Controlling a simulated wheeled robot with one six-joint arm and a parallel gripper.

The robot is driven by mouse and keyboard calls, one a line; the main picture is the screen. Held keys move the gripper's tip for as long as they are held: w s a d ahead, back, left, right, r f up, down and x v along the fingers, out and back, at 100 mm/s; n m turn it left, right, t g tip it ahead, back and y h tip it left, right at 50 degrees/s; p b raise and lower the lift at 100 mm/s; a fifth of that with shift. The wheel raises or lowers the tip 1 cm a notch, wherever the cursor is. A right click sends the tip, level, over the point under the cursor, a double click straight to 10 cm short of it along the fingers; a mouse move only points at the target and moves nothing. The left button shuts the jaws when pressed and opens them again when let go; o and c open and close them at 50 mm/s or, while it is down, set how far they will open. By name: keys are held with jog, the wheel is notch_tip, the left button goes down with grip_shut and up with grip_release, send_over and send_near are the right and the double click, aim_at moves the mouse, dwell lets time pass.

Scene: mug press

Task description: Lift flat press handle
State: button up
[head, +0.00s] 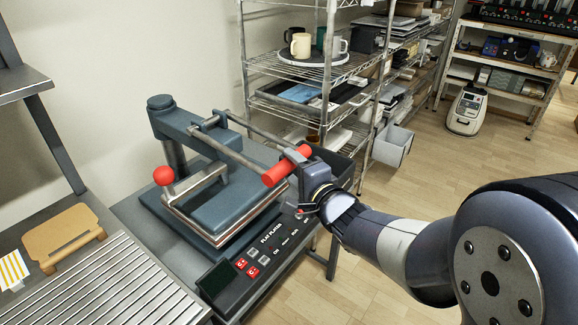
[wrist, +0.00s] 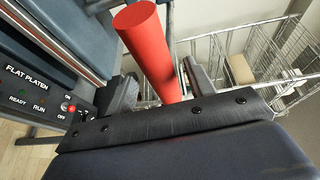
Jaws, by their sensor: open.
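The flat press (head: 215,205) stands on a grey table, with a dark platen and a control panel marked FLAT PLATEN (head: 262,262). Its lever handle is a red cylinder (head: 284,168) at the end of metal arms. In the wrist view the red handle (wrist: 150,45) rises from between my fingers, tilted. My gripper (head: 302,160) is at the right part of the handle, with its jaws open around or beside it; contact cannot be told. My gripper body hides the handle's lower end in the wrist view (wrist: 160,95).
A red ball knob (head: 163,175) is on the press's left side. A wire shelf (head: 310,75) with mugs stands behind. A tan board (head: 65,235) and a slatted metal surface (head: 120,285) lie at left. Open wooden floor (head: 430,170) is at right.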

jog(key=shift+x, duration=1.05)
jog(key=shift+c, duration=0.5)
grip_shut()
